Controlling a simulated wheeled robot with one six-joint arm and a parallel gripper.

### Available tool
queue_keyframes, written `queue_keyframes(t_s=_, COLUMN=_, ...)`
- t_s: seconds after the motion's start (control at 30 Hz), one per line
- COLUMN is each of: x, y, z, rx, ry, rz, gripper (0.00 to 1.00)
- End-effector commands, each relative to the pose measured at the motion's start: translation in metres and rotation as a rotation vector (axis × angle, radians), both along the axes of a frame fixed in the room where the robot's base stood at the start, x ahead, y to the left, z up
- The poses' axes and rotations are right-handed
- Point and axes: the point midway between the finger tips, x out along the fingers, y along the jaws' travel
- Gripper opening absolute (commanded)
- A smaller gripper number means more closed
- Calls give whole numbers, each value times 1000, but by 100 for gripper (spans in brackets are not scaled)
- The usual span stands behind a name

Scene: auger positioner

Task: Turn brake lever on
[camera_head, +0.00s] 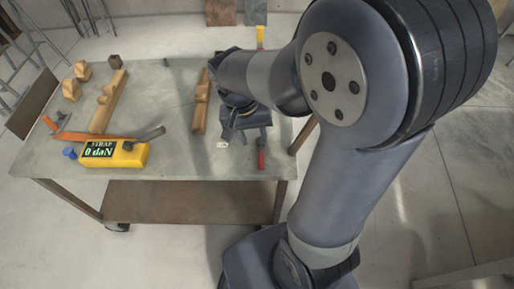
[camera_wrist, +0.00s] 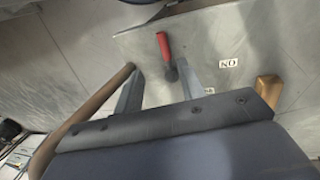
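The brake lever has a red handle (camera_head: 261,158) at the front right of the metal table. In the wrist view the red handle (camera_wrist: 163,45) lies just beyond the fingertips, and its dark base shows between them. My gripper (camera_wrist: 160,67) is open, its two grey fingers apart on either side of the lever's base. I cannot tell whether they touch it. A white ON label (camera_wrist: 228,63) is on the table right of the lever, upside down in this view. A second small label (camera_wrist: 209,91) is partly hidden by a finger. In the head view my gripper (camera_head: 232,132) is over the table, close to the lever.
The metal table (camera_head: 160,90) carries a yellow display box (camera_head: 115,154) reading "STRAP 0 daN", an orange strap (camera_head: 88,136), a blue knob (camera_head: 70,153) and several wooden blocks (camera_head: 108,104). A yellow-handled item (camera_head: 260,37) is at the back right. A brown bar (camera_wrist: 95,103) runs along the table edge.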

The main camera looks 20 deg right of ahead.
Motion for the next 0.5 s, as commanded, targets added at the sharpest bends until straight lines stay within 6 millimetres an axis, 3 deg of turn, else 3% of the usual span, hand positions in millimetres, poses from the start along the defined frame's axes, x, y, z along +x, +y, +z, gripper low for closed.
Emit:
queue_keyframes(t_s=0.03, x=3, y=1, z=-10, rx=-5, ry=3, rz=-4, gripper=38)
queue_keyframes(t_s=0.27, x=6, y=0, z=-24, rx=-11, ry=7, rz=-15, gripper=38)
queue_keyframes(t_s=0.5, x=2, y=-8, z=-68, rx=-12, ry=9, rz=-14, gripper=38)
